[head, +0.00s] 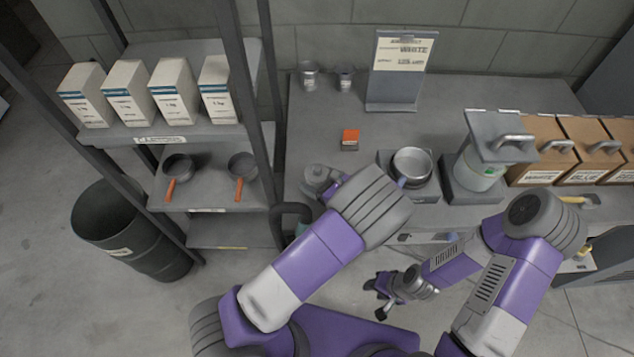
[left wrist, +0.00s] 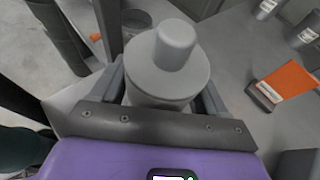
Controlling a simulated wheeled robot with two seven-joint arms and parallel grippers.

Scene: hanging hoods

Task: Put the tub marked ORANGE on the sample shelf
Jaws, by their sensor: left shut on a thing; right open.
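My left gripper (left wrist: 163,88) is shut on a grey round knobbed thing (left wrist: 172,55); the thing also shows in the head view (head: 315,173) at the bench's left end, partly hidden by my gripper. I cannot tell whether it touches the bench. My right gripper (head: 388,288) is open and empty, low in front of the bench. No marking ORANGE is readable. A pale tub (head: 478,172) with a green mark stands under a grey handled hood (head: 500,137). A rack (head: 190,140) stands at left; its shelf labels are too small to read, so I cannot tell the sample shelf.
White boxes (head: 172,90) fill the rack's upper shelf; two pans (head: 178,168) sit below. An orange-topped block (head: 350,137), a metal bowl (head: 411,165) and a WHITE sign (head: 396,68) stand on the bench. Brown handled boxes (head: 540,150) stand at right. A dark bin (head: 128,232) is at left.

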